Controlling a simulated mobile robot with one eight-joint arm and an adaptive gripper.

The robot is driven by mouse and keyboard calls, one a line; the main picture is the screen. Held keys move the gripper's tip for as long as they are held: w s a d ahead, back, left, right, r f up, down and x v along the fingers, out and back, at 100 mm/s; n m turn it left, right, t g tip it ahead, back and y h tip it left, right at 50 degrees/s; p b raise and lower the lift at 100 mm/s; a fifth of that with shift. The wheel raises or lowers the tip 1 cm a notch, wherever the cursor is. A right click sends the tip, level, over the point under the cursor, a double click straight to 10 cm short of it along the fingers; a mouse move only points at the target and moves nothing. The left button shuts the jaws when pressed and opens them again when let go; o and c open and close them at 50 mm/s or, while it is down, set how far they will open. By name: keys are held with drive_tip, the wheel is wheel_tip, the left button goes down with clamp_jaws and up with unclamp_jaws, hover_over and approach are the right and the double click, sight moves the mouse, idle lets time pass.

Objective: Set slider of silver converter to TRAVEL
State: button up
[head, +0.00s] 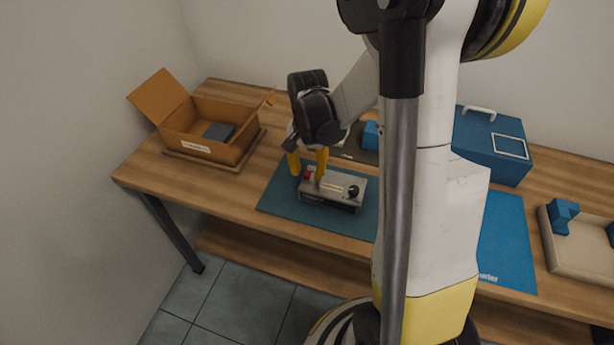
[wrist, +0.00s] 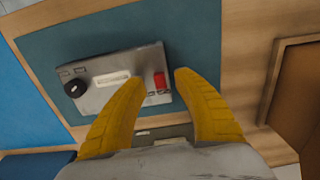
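The silver converter (head: 333,187) lies on a dark teal mat (head: 278,195) on the wooden table. It also shows in the wrist view (wrist: 130,64). A red control (wrist: 160,82) stands at one end of its top, and a black round knob (wrist: 74,88) is at the other end. A pale slot or strip (wrist: 112,78) lies between them. The lettering is too small to read. My gripper (head: 307,166) is open, with its yellow fingers pointing down over the red end. In the wrist view the red control appears between the fingertips (wrist: 161,78); contact cannot be told.
An open cardboard box (head: 205,148) with a dark item inside stands at the left. A blue case (head: 490,145), a blue mat (head: 507,240) and a beige tray (head: 580,258) are at the right. My arm hides the table's middle.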

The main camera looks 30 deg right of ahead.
sight(332, 190)
drive_tip(key=shift+f, duration=0.4)
clamp_jaws()
drive_tip(key=shift+s, duration=0.1)
drive_tip(key=shift+s+d, duration=0.85)
drive_tip(key=shift+s, duration=0.2)
unclamp_jaws()
